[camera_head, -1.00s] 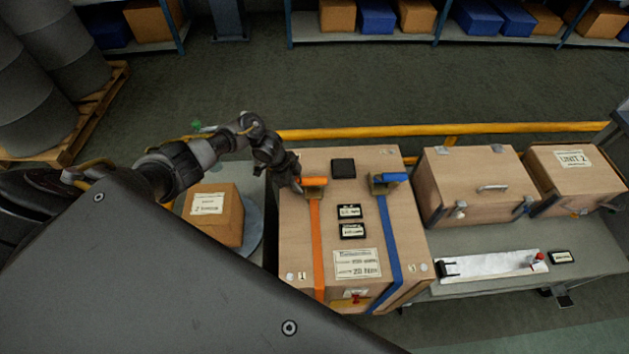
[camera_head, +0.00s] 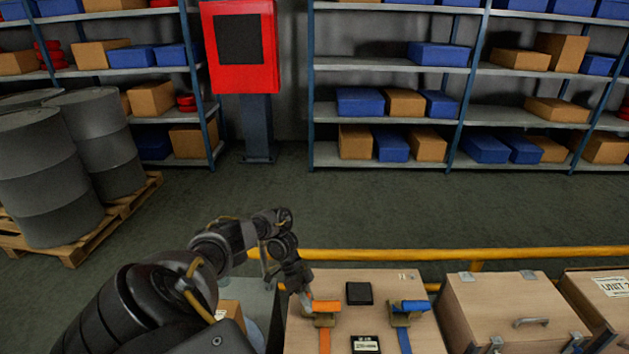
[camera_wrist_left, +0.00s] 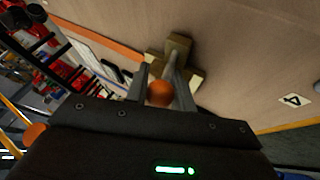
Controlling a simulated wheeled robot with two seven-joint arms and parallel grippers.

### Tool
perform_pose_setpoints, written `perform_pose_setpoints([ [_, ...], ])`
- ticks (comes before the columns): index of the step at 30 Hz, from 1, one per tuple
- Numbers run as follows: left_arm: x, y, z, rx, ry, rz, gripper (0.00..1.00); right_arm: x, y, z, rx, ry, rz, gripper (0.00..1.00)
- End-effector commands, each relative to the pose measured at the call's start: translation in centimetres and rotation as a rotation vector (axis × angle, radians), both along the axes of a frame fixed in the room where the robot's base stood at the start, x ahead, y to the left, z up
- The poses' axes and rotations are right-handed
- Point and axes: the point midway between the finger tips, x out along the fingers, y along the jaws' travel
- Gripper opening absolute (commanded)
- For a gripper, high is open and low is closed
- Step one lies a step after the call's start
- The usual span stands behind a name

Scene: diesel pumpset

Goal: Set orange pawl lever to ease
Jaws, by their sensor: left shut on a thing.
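The orange pawl lever (camera_head: 326,306) sits on a brass-coloured ratchet at the far part of the wooden crate's top (camera_head: 381,288). An orange strap (camera_head: 324,342) runs from it toward me. My left gripper (camera_head: 307,299) reaches it from the left and is shut on it. In the left wrist view the lever's rounded orange end (camera_wrist_left: 159,93) sits between the two grey fingers, with the ratchet (camera_wrist_left: 177,60) just beyond. A blue lever (camera_head: 410,306) on a like ratchet stands to the right, untouched. My right gripper is not in view.
A black square block (camera_head: 359,293) and a dark label plate (camera_head: 365,345) lie between the straps. A yellow rail (camera_head: 400,254) runs behind the crate. A second wooden case (camera_head: 508,309) with a handle stands to the right. Shelves and a red cabinet (camera_head: 240,46) are far back.

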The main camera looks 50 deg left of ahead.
Motion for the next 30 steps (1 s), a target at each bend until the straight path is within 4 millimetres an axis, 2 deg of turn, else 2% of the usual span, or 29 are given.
perform_pose_setpoints([
  [6,-0.1,0.0,-0.1,0.002,0.003,-0.002,0.00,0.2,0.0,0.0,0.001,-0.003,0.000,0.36],
  [7,-0.1,0.0,-0.1,0.003,0.003,-0.002,0.26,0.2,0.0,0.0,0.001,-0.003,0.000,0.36],
  [12,0.0,-0.1,0.0,0.002,0.003,-0.004,0.46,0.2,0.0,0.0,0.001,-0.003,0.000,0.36],
  [23,0.1,0.4,0.5,0.004,0.000,-0.005,0.46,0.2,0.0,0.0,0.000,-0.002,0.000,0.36],
  [30,0.1,3.1,3.8,0.009,-0.003,-0.005,0.46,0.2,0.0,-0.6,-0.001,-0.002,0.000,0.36],
])
